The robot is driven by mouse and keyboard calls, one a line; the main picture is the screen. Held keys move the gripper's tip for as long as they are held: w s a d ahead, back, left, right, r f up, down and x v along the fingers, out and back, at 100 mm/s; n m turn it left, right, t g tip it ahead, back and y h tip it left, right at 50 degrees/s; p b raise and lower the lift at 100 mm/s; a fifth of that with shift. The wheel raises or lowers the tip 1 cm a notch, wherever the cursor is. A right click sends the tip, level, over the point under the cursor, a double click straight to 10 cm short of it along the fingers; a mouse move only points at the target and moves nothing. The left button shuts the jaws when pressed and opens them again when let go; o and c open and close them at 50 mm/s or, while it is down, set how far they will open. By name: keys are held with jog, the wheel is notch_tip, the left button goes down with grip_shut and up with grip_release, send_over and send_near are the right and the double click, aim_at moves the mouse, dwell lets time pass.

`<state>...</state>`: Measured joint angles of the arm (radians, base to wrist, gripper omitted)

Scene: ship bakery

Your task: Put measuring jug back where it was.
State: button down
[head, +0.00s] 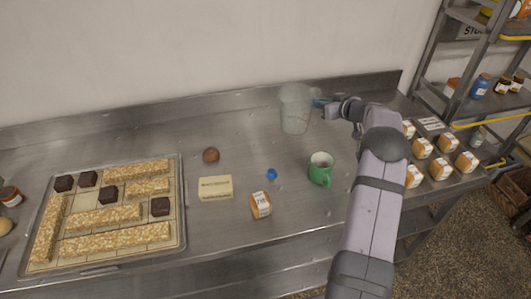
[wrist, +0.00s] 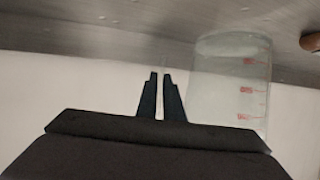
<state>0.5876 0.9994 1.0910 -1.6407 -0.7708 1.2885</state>
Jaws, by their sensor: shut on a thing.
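The measuring jug (head: 295,112) is clear, with its wide rim up, at the back of the steel counter in the head view. In the wrist view the jug (wrist: 232,85) shows red markings and is just right of my fingers. My gripper (head: 322,104) is at the jug's right side in the head view. In the wrist view my gripper (wrist: 161,80) has its fingers nearly together, shut at the jug's side. The grip point, likely the handle, is hard to make out. I cannot tell whether the jug's base touches the counter.
A blue cap (head: 271,174), small carton (head: 261,205), yellow block (head: 215,188) and brown ball (head: 210,155) lie leftward. A tray (head: 181,225) of bars is at left. Counter left of the jug is clear.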

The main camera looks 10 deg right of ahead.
aim_at(291, 95)
jog(key=shift+n+y, duration=0.5)
jog(key=shift+y, duration=0.1)
jog(key=w+a+b, duration=0.1)
jog(key=a, duration=0.2)
jog(key=w+a+r+b, duration=0.1)
jog(key=w+a, duration=0.1)
jog(key=a, duration=0.1)
jog(key=w+a+r+b, duration=0.1)
jog(key=a, duration=0.3)
jog(key=shift+w, duration=0.3)
jog(key=shift+d+f, duration=0.1)
jog(key=shift+f, duration=5.05)
jog(key=c, duration=1.9)
grip_release()
jog(key=shift+c, duration=0.2)
jog(key=shift+o, duration=0.2)
jog(key=shift+b+v, duration=1)
jog(key=shift+v, duration=2.85)
